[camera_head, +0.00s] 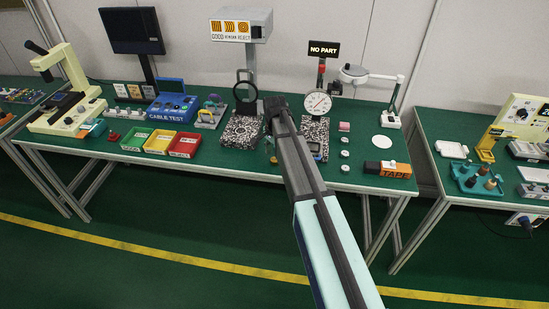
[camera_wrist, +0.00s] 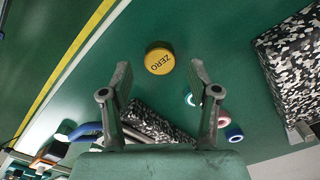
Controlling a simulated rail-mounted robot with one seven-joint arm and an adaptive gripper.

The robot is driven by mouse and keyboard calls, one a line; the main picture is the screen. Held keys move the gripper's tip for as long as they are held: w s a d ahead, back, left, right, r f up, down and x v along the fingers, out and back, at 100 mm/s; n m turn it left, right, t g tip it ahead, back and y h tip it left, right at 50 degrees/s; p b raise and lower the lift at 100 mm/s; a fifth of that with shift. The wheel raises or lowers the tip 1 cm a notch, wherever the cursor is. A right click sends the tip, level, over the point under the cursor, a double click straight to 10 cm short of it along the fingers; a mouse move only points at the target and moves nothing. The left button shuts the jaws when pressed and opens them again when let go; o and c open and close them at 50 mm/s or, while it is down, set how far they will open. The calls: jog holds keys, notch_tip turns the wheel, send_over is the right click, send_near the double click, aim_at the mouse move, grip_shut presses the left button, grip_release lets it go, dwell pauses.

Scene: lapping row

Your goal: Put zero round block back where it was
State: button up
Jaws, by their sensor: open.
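The zero round block (camera_wrist: 160,62) is a yellow-orange disc with ZERO on its top face. It lies flat on the green table top in the wrist view, close to the table's front edge. My gripper (camera_wrist: 160,76) is open and empty, and its two fingertips show on either side of the block, apart from it. In the head view my gripper (camera_head: 275,106) is seen end-on behind my arm, and its fingers are hard to make out. A small yellowish piece (camera_head: 273,160) beside my arm appears to be the block.
Speckled granite plates stand left (camera_head: 240,131) and right (camera_head: 316,127) of my arm; a dial gauge (camera_head: 318,102) is above the right one. Small coloured rings (camera_wrist: 190,99) lie near the block. Green, yellow and red bins (camera_head: 160,142) are left, a TAPE box (camera_head: 387,169) right.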

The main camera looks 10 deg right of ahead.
aim_at(275, 160)
notch_tip(275, 160, up, 10)
jog(key=b, duration=0.1)
jog(key=shift+b, duration=0.4)
jog(key=shift+s, duration=0.1)
